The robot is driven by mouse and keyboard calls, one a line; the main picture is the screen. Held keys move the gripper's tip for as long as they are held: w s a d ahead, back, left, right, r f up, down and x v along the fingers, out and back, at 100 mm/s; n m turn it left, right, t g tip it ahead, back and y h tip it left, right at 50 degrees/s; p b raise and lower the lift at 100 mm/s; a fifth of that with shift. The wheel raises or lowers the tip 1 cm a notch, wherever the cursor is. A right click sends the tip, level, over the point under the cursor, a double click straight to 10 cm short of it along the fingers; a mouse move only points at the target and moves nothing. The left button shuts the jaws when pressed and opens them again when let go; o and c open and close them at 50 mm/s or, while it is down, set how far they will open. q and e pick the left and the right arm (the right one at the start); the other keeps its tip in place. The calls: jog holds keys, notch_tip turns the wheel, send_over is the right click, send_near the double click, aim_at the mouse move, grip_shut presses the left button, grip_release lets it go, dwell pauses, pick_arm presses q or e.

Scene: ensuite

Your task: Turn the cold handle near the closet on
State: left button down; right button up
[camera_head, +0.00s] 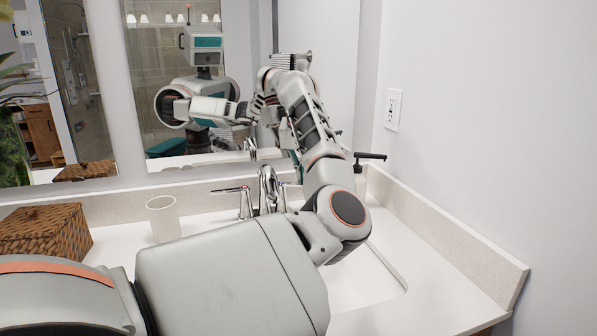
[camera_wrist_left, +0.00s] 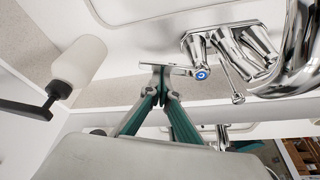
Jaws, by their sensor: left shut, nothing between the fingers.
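The cold handle (camera_wrist_left: 201,74), a chrome lever with a blue "C" mark, stands on the chrome faucet base in the left wrist view. Its lever reaches left toward my left gripper (camera_wrist_left: 162,78). That gripper is shut and empty, with its tips close against the lever's outer end; I cannot tell if they touch. In the head view the chrome faucet (camera_head: 268,188) stands behind the basin, with the other handle (camera_head: 243,198) at its left. My left arm hides most of the cold handle and my left gripper there. My right gripper is not directly in view.
A soap dispenser with a black pump (camera_head: 370,157) stands right of the faucet; it also shows in the left wrist view (camera_wrist_left: 75,68). A white cup (camera_head: 163,218) and a wicker box (camera_head: 45,231) stand on the left. The mirror (camera_head: 185,150) and right wall limit room.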

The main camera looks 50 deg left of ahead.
pick_arm(q)
jog(key=shift+s+d+r+m+p, duration=0.35)
jog(key=shift+m+p, duration=0.1)
jog(key=shift+m, duration=0.35)
jog(key=shift+s+d+m+t+h, duration=0.1)
jog(key=shift+d+m+t+h, duration=0.05)
jog(key=shift+m+t+h, duration=0.2)
jog(key=shift+s+d+f+m+h+p, duration=0.1)
jog(key=shift+s+m+h+p, duration=0.1)
jog(key=shift+m, duration=0.2)
jog(key=shift+s+d+f+m+h+p, duration=0.1)
jog(key=shift+m+p, duration=0.1)
jog(key=shift+m, duration=0.15)
jog(key=shift+s+d+f, duration=0.1)
jog(key=shift+s+d, duration=0.05)
jog(key=shift+d, duration=0.05)
pick_arm(e)
jog(key=shift+s+d+f, duration=0.2)
jog(key=shift+s+f, duration=0.2)
jog(key=shift+s, duration=0.35)
pick_arm(q)
jog(key=shift+s, duration=0.1)
pick_arm(e)
jog(key=shift+w+r, duration=0.15)
